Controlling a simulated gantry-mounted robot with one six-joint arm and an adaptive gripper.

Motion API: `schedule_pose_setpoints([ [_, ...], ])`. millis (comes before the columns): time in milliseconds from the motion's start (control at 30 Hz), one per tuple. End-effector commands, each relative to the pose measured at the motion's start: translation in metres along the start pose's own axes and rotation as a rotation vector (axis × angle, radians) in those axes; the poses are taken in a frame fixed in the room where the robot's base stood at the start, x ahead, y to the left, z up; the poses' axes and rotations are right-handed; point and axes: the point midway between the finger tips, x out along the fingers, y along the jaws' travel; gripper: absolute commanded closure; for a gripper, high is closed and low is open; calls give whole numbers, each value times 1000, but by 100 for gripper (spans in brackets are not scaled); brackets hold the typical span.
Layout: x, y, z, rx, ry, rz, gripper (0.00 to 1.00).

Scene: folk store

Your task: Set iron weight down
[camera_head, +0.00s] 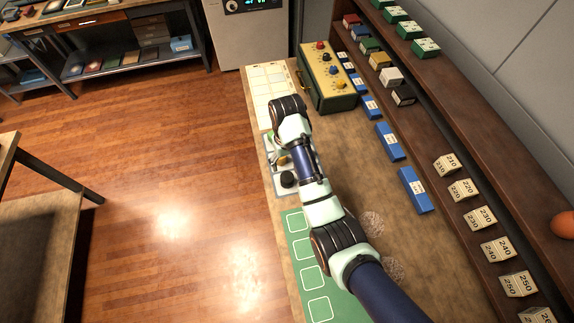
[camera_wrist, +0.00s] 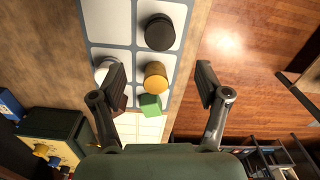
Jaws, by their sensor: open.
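A dark round weight, which looks like the iron weight (camera_wrist: 160,32), stands in a white cell of the sectioned tray (camera_wrist: 110,20). In the head view the iron weight (camera_head: 287,180) is at the near end of the tray, clear of my arm. My gripper (camera_wrist: 162,82) is open, its two fingers spread wide with nothing held between them. A brass-coloured cylinder (camera_wrist: 156,77) and a green block (camera_wrist: 150,105) lie in line between the fingers, beyond the fingertips. The iron weight is apart from both fingers. In the head view my wrist hides most of the gripper.
A white round piece (camera_wrist: 103,70) is partly hidden by one finger. A green mat with outlined squares (camera_head: 294,249) lies nearer on the counter. A box with coloured knobs (camera_head: 326,80) stands behind. Blue boxes (camera_head: 388,141) and shelves flank the right; open floor lies left.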

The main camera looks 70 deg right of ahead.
Motion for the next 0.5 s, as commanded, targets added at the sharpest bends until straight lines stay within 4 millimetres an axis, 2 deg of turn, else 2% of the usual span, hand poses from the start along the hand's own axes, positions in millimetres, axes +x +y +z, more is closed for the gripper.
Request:
schedule_pose_setpoints([
  [433,-1,0,0,0,0,0,25],
  [500,-2,-6,0,-10,12,0,25],
])
